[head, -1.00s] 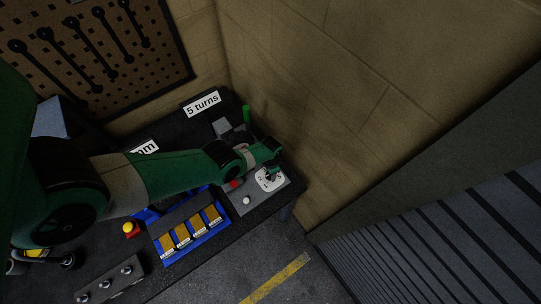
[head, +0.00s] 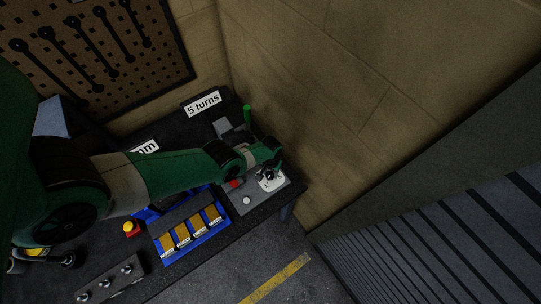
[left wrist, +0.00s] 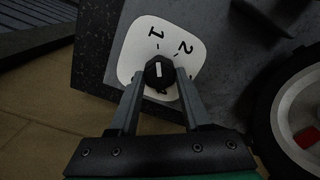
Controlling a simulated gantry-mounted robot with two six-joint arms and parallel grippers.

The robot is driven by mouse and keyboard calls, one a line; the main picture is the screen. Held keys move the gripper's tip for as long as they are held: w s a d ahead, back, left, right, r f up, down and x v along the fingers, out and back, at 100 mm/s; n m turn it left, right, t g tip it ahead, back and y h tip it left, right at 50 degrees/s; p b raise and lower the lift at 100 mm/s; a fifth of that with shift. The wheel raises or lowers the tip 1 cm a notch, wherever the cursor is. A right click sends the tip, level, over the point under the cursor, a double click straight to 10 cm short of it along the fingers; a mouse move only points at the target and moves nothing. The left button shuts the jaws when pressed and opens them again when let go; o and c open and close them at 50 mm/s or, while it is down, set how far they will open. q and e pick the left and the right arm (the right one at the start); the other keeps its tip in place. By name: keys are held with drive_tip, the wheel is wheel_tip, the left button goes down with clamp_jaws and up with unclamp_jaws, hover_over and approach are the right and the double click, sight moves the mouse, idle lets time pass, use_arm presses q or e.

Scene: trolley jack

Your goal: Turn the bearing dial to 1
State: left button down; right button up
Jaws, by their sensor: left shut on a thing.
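The bearing dial has a white plate (head: 272,185) on a grey panel at the right end of the bench. In the left wrist view the plate (left wrist: 134,62) shows the numbers 1 and 2; its lower part is hidden by the knob and fingers. The black knob (left wrist: 159,72) carries a white pointer line that lies nearly in line with the 1. My left gripper (head: 268,175) is shut on the knob, one finger on each side, as the left wrist view (left wrist: 160,84) shows. My right gripper is not in view.
A green upright handle (head: 247,115) stands just behind the dial. A "5 turns" sign (head: 202,104) is at the back. A wall rises behind the bench.

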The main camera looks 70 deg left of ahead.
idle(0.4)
use_arm(q)
drive_tip(key=shift+c, duration=1.8)
unclamp_jaws()
